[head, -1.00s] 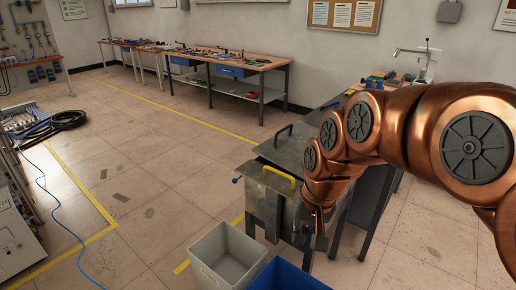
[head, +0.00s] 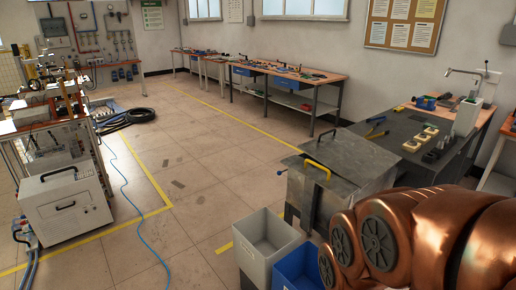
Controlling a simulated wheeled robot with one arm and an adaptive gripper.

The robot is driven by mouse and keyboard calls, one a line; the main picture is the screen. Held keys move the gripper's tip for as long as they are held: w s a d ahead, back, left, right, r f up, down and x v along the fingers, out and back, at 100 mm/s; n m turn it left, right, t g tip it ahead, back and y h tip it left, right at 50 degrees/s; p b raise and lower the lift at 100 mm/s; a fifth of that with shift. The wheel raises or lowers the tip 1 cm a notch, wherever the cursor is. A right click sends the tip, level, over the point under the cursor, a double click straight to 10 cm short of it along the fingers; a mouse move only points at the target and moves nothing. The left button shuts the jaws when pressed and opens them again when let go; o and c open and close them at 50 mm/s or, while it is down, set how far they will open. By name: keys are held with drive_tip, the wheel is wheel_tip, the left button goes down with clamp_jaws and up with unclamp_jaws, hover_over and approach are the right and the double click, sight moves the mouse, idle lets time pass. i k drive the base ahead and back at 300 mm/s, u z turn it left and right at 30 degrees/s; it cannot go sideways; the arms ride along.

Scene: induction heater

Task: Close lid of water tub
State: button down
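The water tub (head: 301,205) is a grey metal box right of centre in the head view. Its grey metal lid (head: 352,153) lies over the top, with a black handle at the far side. A yellow handle (head: 317,170) sits on a front plate that looks slightly tilted against the lid. I cannot tell whether the lid is fully closed. My copper arm fills the lower right and hides the tub's lower right side. My gripper is not in view.
A grey bin (head: 266,243) and a blue bin (head: 297,270) stand in front of the tub. A dark table (head: 400,132) with tools adjoins it on the right. A white cabinet (head: 66,208) stands left. A blue cable (head: 138,200) crosses the otherwise open floor.

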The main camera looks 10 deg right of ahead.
sight(359, 160)
drive_tip(key=u, duration=1.15)
drive_tip(key=i, duration=2)
drive_tip(key=z, duration=0.8)
drive_tip(key=i, duration=0.95)
drive_tip(key=z, duration=1.3)
drive_tip(key=i, duration=0.35)
drive_tip(key=z, duration=0.25)
